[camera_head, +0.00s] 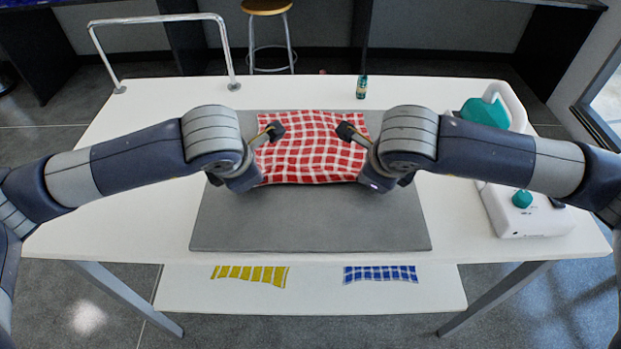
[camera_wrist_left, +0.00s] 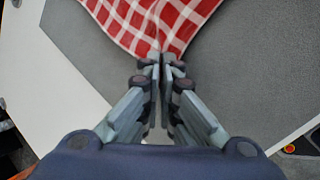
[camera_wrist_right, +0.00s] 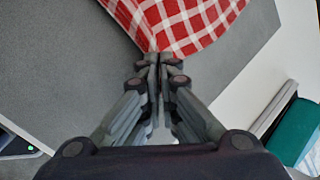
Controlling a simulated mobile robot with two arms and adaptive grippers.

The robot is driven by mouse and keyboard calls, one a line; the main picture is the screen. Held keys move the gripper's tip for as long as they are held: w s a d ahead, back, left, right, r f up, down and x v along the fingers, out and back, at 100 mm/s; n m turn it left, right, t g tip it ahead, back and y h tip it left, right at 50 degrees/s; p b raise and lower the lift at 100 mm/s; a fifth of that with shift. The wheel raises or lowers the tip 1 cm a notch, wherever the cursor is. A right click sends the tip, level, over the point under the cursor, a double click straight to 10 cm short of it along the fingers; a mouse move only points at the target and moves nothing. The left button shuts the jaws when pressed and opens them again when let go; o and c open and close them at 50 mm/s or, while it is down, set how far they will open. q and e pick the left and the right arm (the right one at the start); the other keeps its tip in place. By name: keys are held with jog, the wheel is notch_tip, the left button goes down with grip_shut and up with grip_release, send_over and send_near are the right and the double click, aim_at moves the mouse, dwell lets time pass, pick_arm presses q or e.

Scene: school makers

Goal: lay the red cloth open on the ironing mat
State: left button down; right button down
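The red and white checked cloth (camera_head: 312,150) is spread out over the back part of the grey ironing mat (camera_head: 310,225), with soft waves in it. My left gripper (camera_head: 272,133) is at its back left side. In the left wrist view the fingers (camera_wrist_left: 160,62) are closed together on a corner of the cloth (camera_wrist_left: 155,20). My right gripper (camera_head: 347,132) is at its back right side. In the right wrist view its fingers (camera_wrist_right: 158,62) are closed on another corner of the cloth (camera_wrist_right: 180,18). My forearms hide parts of the cloth's side edges.
A green bottle (camera_head: 361,87) stands behind the mat. A metal rail (camera_head: 160,20) is at the back left. A white and teal appliance (camera_head: 525,212) stands at the right. Yellow (camera_head: 250,274) and blue (camera_head: 380,273) checked cloths lie on the lower shelf. The mat's front is bare.

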pick_arm(q)
jog(key=shift+a+f, duration=0.15)
jog(key=shift+a, duration=0.05)
pick_arm(e)
jog(key=shift+d+f, duration=0.15)
jog(key=shift+d, duration=0.05)
pick_arm(q)
jog(key=shift+w, duration=0.1)
pick_arm(e)
jog(key=shift+w, duration=0.1)
pick_arm(q)
jog(key=c, duration=1.5)
grip_release()
jog(key=shift+d, duration=0.1)
pick_arm(e)
jog(key=c, duration=1.5)
grip_release()
jog(key=shift+a, duration=0.1)
pick_arm(q)
jog(key=shift+d, duration=0.1)
pick_arm(e)
jog(key=shift+a, duration=0.1)
